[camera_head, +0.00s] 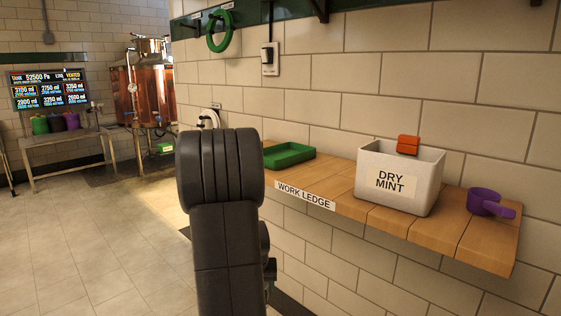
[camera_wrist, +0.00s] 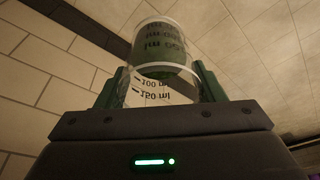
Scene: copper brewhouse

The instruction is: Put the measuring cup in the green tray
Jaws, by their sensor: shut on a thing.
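In the wrist view, my gripper (camera_wrist: 160,76) is shut on a clear measuring cup (camera_wrist: 150,91) with dark volume marks such as 100 ml and 150 ml. The cup sits between the green fingers, its marks upside down in the picture. Something green shows inside or through it; I cannot tell which. The green tray (camera_head: 288,154) lies on the work ledge in the head view, at the ledge's left end, and looks empty. My gripper and the cup do not show in the head view, where my dark arm stands left of the tray.
The wooden work ledge (camera_head: 334,187) runs along the tiled wall. A grey "DRY MINT" box (camera_head: 427,189) stands right of the tray, with an orange-red object (camera_head: 408,145) at its rim. A purple handled cup (camera_head: 484,201) sits at the right end. Bare ledge lies between tray and box.

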